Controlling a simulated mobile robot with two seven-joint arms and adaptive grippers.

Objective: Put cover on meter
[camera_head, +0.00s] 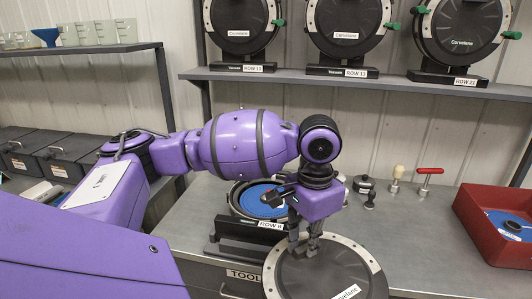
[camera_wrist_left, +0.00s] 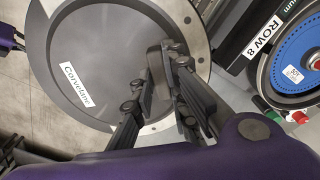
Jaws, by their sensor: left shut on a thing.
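The cover is a round dark grey disc (camera_head: 325,276) with a light rim and a "Corvelane" label. It is at the bottom of the head view and fills much of the left wrist view (camera_wrist_left: 100,60). My left gripper (camera_head: 304,245) is shut on the cover near its rim; its fingers also show in the left wrist view (camera_wrist_left: 160,92). The meter (camera_head: 237,228), labelled ROW 8, stands on the bench behind and left of the cover, its blue disc (camera_head: 262,201) exposed. My left arm hides part of it. The cover is apart from the meter.
A red-handled tool (camera_head: 427,182), a tan-knobbed tool (camera_head: 397,180) and small dark parts stand at the bench's back. Covered meters (camera_head: 345,25) sit on the shelf above. Bench space between cover and bin is clear.

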